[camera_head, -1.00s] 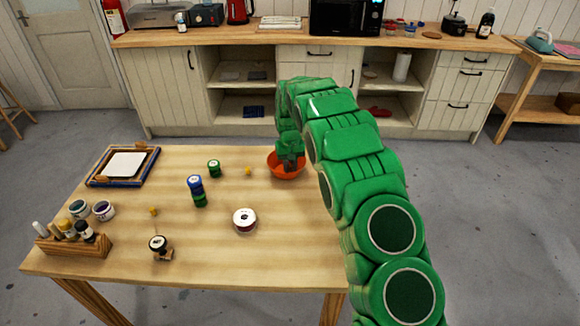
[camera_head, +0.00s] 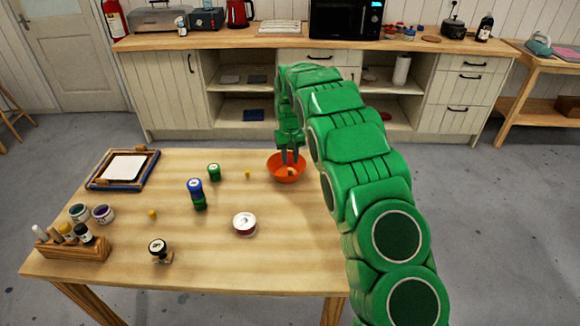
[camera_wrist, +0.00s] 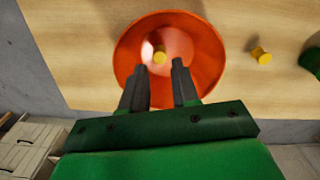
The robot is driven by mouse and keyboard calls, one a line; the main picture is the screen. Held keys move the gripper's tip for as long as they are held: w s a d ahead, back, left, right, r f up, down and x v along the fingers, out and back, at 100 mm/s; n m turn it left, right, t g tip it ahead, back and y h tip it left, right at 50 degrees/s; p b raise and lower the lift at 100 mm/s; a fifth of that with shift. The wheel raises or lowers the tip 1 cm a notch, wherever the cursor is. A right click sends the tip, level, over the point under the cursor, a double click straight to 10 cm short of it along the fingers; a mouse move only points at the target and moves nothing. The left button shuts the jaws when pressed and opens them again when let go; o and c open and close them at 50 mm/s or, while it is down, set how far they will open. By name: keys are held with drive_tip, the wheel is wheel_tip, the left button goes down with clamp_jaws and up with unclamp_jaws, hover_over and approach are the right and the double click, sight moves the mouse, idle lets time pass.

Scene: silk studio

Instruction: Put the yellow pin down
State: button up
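A yellow pin (camera_wrist: 159,56) lies inside the orange bowl (camera_wrist: 205,60), near its middle. In the head view the bowl (camera_head: 274,170) stands at the table's right side, with the pin (camera_head: 291,171) showing in it. My gripper (camera_wrist: 163,68) is open and empty, above the bowl's near part, its fingers on either side of the pin's line and apart from it. In the head view my gripper (camera_head: 289,162) is over the bowl. A second yellow pin (camera_wrist: 261,55) lies on the table beside the bowl; a third (camera_head: 152,213) lies further left.
A framed screen (camera_head: 123,168) lies at the back left.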

sight(290, 169)
drive_tip(key=s+d+r+m, duration=0.1)
drive_tip(key=s+d+r, duration=0.3)
drive_tip(key=s+r, duration=0.3)
drive_tip(key=s+d+r, duration=0.4)
drive_tip(key=s+r, duration=0.1)
drive_tip(key=r, duration=0.4)
drive_tip(key=s+d+r+m, duration=0.1)
drive_tip(key=s+d+r, duration=0.15)
drive_tip(key=s, duration=0.35)
drive_tip(key=s+d+r, duration=0.2)
drive_tip(key=s+r, duration=0.1)
drive_tip(key=s, duration=0.2)
drive_tip(key=s+d+f+g, duration=0.1)
drive_tip(key=s+d, duration=0.1)
drive_tip(key=s, duration=1.5)
drive_tip(key=s+d+m, duration=0.1)
drive_tip(key=s+d, duration=0.1)
drive_tip(key=s, duration=1.6)
drive_tip(key=shift+d+f+g, duration=0.3)
drive_tip(key=shift+f+g, duration=0.05)
drive_tip(key=shift+g, duration=0.05)
drive_tip(key=shift+o, duration=0.4)
drive_tip(key=shift+o, duration=1.2)
drive_tip(key=shift+a, duration=0.1)
